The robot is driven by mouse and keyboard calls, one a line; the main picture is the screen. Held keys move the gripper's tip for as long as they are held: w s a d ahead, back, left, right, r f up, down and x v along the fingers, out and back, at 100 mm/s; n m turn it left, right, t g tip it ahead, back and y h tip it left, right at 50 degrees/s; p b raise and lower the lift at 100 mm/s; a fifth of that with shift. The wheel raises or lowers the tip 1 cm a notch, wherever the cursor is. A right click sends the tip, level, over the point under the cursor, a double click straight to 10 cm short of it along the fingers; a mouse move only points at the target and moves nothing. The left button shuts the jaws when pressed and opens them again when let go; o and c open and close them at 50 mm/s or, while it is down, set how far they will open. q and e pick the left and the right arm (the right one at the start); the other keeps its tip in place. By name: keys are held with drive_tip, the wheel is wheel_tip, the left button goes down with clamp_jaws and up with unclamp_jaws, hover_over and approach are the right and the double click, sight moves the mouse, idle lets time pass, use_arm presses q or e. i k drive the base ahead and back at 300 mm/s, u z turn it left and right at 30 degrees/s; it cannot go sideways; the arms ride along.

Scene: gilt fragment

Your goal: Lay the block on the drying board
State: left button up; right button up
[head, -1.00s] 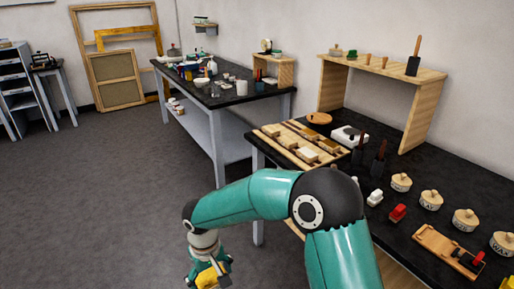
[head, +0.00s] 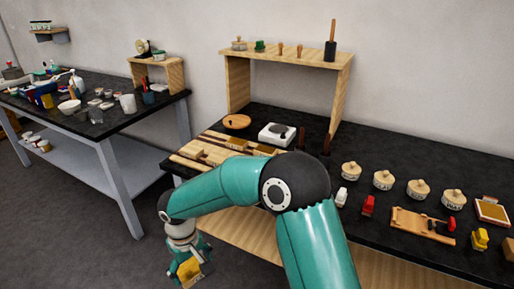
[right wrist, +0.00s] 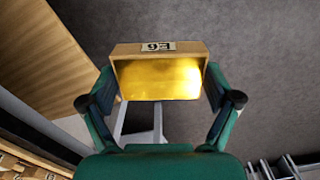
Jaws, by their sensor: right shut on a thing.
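The block (right wrist: 158,80) has a shiny gold face and a tan wooden edge with a small black-and-white label, upside down in the right wrist view. My right gripper (right wrist: 160,98) is shut on its two sides. In the head view the block (head: 188,271) hangs in my right gripper (head: 188,260) low in front of the dark bench, clear of its top. A pale wooden board with strips (head: 187,157) lies at the bench's left end, with several blocks on it; it may be the drying board. My arm hides part of it. My left gripper is out of view.
The dark bench (head: 375,160) carries lidded pots (head: 384,180), small red and white items, a wooden tool board (head: 410,224) and a white device (head: 277,134). A wooden shelf (head: 285,62) stands behind. Another cluttered table (head: 60,125) is at left, with open floor between.

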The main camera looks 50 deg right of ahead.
sight(229, 154)
drive_tip(key=z, duration=0.2)
drive_tip(key=i, duration=0.6)
drive_tip(key=z, duration=0.5)
drive_tip(key=k, duration=0.9)
drive_tip(key=z, duration=0.2)
drive_tip(key=i, duration=0.95)
drive_tip(key=u, duration=0.1)
